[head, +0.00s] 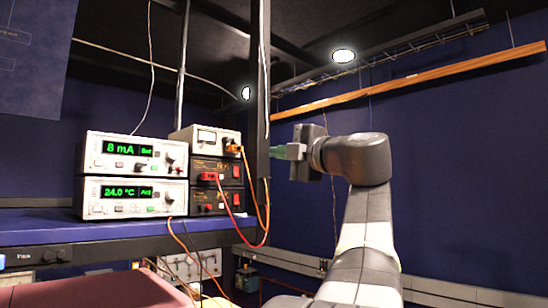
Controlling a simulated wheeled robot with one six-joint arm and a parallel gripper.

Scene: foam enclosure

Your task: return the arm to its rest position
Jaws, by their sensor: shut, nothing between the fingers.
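My gripper (281,152) is at the end of my grey arm, right of the middle of the head view. It points left and is raised in the air. Its fingers look greenish and small; they are shut with nothing between them. The fingertips are in front of or close to the dark upright post; I cannot tell the gap. My arm rises from the bottom edge and bends at the wrist.
A blue shelf (45,232) at left bears stacked instruments with green displays (132,149) and black power units (217,170) with red and orange cables. A dark post (259,100) stands beside them. A wooden beam (420,80) runs along the blue wall. Space right of my arm looks clear.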

